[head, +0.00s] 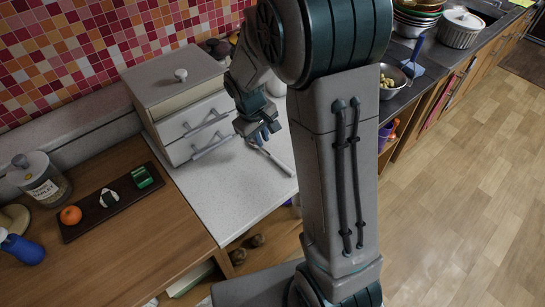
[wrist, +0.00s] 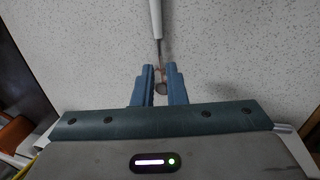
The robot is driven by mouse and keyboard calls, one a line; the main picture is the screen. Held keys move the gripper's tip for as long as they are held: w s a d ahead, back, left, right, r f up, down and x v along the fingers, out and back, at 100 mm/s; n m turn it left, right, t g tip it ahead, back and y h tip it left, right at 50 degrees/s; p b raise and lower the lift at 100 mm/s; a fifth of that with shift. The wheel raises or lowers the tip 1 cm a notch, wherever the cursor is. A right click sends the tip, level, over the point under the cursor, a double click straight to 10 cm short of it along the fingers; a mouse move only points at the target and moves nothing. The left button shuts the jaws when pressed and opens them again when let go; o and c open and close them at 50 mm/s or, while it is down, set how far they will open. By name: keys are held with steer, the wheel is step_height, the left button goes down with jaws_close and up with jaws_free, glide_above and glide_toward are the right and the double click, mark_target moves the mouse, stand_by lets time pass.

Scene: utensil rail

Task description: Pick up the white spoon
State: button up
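The white spoon (wrist: 156,20) lies on the pale speckled worktop, its light handle pointing away from me in the wrist view. Its darker neck and small bowl show between the two blue fingers of my gripper (wrist: 160,70). The fingers are apart, with a gap on each side of the spoon. In the head view my gripper (head: 262,138) is low over the worktop, at one end of the spoon (head: 278,162). The bowl end is partly hidden there by the fingers.
A grey drawer box (head: 190,105) with a knobbed lid stands just left of my gripper. A dark board (head: 85,220) with an orange (head: 71,215) and small items lies on the wooden counter at left. Worktop (head: 235,195) in front of the spoon is clear.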

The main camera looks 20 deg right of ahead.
mark_target(264, 150)
steer(key=shift+w+d+f+p, duration=0.1)
steer(key=shift+w+f+p, duration=0.1)
steer(key=shift+f, duration=0.7)
steer(key=shift+w+d+f+p, duration=0.1)
steer(key=shift+w+f, duration=0.05)
steer(key=shift+f, duration=0.7)
steer(key=shift+w+d+f+p, duration=0.1)
steer(key=shift+w+f+p, duration=0.1)
steer(key=shift+f, duration=0.7)
jaws_close()
steer(key=shift+r, duration=0.15)
